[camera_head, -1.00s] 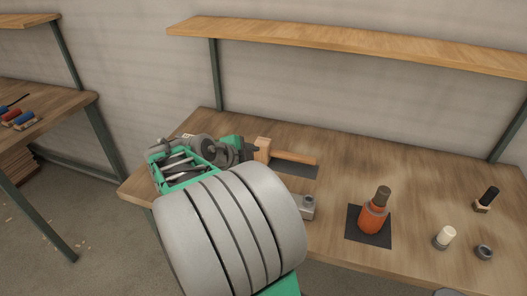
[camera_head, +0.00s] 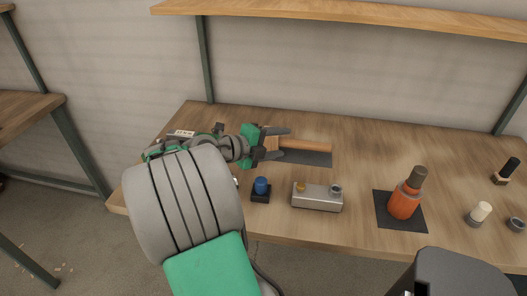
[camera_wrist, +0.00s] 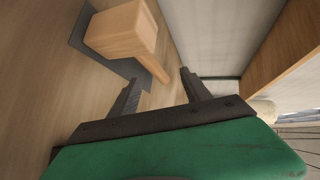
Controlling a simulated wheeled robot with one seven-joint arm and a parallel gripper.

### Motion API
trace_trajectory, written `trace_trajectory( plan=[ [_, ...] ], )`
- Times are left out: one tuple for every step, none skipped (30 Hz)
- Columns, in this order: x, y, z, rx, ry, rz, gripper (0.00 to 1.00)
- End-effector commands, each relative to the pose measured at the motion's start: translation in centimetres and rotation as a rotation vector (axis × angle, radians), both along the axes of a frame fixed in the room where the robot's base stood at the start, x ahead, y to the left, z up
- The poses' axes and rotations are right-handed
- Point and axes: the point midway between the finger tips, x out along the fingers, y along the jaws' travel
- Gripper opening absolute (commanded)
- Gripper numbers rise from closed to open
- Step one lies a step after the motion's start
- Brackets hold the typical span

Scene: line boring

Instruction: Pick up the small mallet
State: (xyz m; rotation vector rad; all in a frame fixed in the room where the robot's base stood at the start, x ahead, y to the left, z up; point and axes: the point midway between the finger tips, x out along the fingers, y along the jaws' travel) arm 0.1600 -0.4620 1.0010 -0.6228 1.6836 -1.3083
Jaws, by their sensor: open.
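The small wooden mallet lies on a dark mat (camera_head: 318,158) on the workbench. In the wrist view the block-shaped mallet head (camera_wrist: 122,30) is at the upper left, with the handle running down and right beyond the fingertips.
An orange bottle (camera_head: 405,199) stands on a dark mat to the right. A grey metal block (camera_head: 317,197) and a blue-topped item (camera_head: 261,188) sit near the front edge. Several small parts are at far right. A shelf (camera_head: 350,12) runs above the bench.

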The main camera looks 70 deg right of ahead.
Motion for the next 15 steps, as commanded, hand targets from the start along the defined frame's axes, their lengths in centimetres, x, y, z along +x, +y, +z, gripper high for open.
trace_trajectory(
  plan=[
    [0.1, 0.0, -1.3, 0.000, 0.000, 0.002, 0.56],
    [0.2, 0.0, -1.5, 0.000, 0.000, 0.003, 0.56],
    [0.2, 0.1, -1.9, 0.000, 0.000, 0.005, 0.56],
    [0.2, 0.0, -2.0, 0.000, 0.000, 0.005, 0.56],
    [0.2, 0.0, -2.1, 0.001, 0.001, 0.006, 0.56],
    [0.1, -0.3, -2.1, 0.001, 0.001, 0.006, 0.56],
    [-0.1, -0.5, -2.2, 0.002, 0.001, 0.006, 0.56],
    [-0.3, -0.9, -2.3, 0.003, 0.002, 0.006, 0.56],
    [-0.5, -1.3, -2.4, 0.003, 0.003, 0.006, 0.56],
    [-0.7, -1.7, -2.5, 0.003, 0.003, 0.007, 0.56],
    [-0.9, -2.0, -2.6, 0.004, 0.002, 0.007, 0.56],
    [-1.0, -2.5, -2.8, 0.003, 0.002, 0.008, 0.56],
    [-1.2, -2.9, -3.0, 0.004, 0.004, 0.007, 0.56],
    [-1.4, -3.3, -3.1, 0.004, 0.003, 0.007, 0.56],
    [-1.7, -4.0, -3.4, 0.004, 0.004, 0.006, 0.56]
  ],
)
